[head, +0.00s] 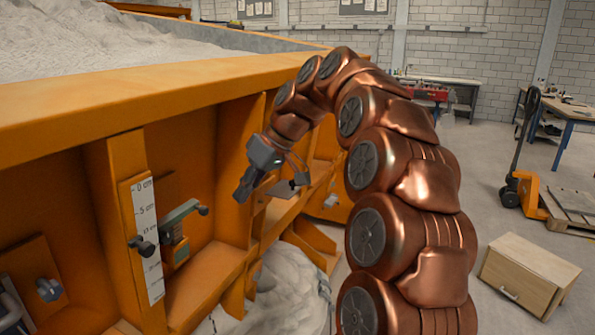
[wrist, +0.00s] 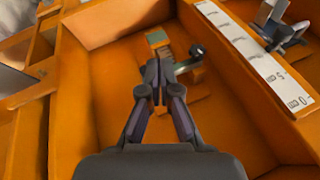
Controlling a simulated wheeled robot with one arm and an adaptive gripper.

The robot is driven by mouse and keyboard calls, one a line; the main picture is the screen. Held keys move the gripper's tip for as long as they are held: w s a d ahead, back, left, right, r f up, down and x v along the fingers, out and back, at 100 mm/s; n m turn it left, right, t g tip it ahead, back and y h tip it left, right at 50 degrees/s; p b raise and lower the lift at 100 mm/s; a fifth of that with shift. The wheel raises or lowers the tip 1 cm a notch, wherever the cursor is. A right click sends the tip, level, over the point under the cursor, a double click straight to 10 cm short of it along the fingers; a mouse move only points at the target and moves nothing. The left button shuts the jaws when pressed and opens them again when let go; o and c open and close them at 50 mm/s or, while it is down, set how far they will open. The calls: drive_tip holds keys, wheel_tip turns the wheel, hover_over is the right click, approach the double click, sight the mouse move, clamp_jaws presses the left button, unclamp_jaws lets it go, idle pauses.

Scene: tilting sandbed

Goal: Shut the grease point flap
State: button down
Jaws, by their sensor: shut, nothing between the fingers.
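What looks like the grease point flap is a grey-green plate with a dark knob (head: 181,217). It stands out from a small orange block on the tank's side panel, right of the white scale. It shows in the wrist view (wrist: 187,65), partly hidden behind my fingers. A green patch (wrist: 157,38) on the block lies just beyond the fingertips there. My gripper (head: 241,193) is shut and empty, to the right of the flap in the head view with a gap between them. It also shows in the wrist view (wrist: 158,75); contact cannot be told there.
The white scale (head: 146,235) with a dark clamp knob is left of the flap. An upright orange rib (head: 237,175) stands to its right, and the tank rim (head: 150,95) overhangs. A grey plate (head: 283,188) juts out behind my gripper. Sand lies below.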

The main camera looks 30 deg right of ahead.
drive_tip(key=w+d+r+n+t+h+p, duration=0.1)
drive_tip(key=w+d+r+t, duration=0.15)
drive_tip(key=d, duration=0.95)
drive_tip(key=w+d+r+n+t+p, duration=0.1)
drive_tip(key=w+d+r+t, duration=0.2)
drive_tip(key=d, duration=1)
drive_tip(key=g, duration=0.1)
hover_over(290, 181)
drive_tip(key=s+d, duration=0.1)
drive_tip(key=s, duration=0.1)
drive_tip(key=shift+w+f, duration=0.1)
drive_tip(key=shift+f, duration=3.45)
drive_tip(key=shift+d+f+p, duration=0.15)
drive_tip(key=shift+f+p, duration=0.65)
drive_tip(key=shift+f, duration=1.25)
drive_tip(key=shift+f+b, duration=0.25)
drive_tip(key=shift+b, duration=0.2)
